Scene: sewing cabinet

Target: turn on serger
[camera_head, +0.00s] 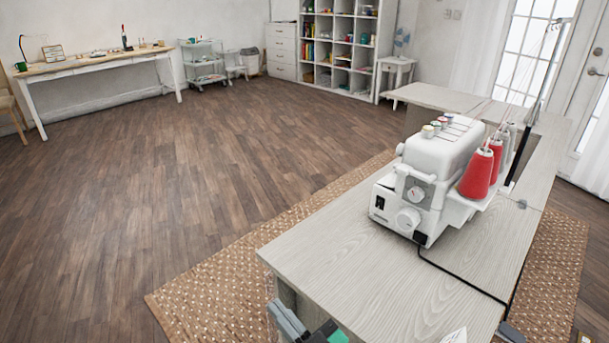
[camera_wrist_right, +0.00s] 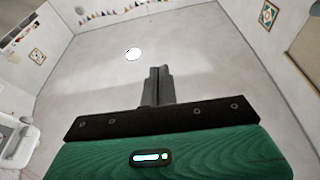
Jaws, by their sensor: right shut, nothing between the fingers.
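The white serger (camera_head: 430,175) stands upright on the light grey wood table. Whether the switch is on or off is too small to tell. My right gripper (camera_head: 285,316) shows at the bottom edge of the head view, beside the table's near left corner and well apart from the serger. In the right wrist view its fingers (camera_wrist_right: 158,84) are together and empty. A white machine part, likely the serger (camera_wrist_right: 14,138), shows at that view's left edge. My left gripper is out of view.
The table (camera_head: 350,285) has bare top in front of the serger. A black cord (camera_head: 460,283) runs from the serger to the table's near right edge. Red thread cones (camera_head: 477,174) and tall thread guides stand at its right. Open floor (camera_head: 200,180) lies left, beyond a woven rug (camera_head: 215,290).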

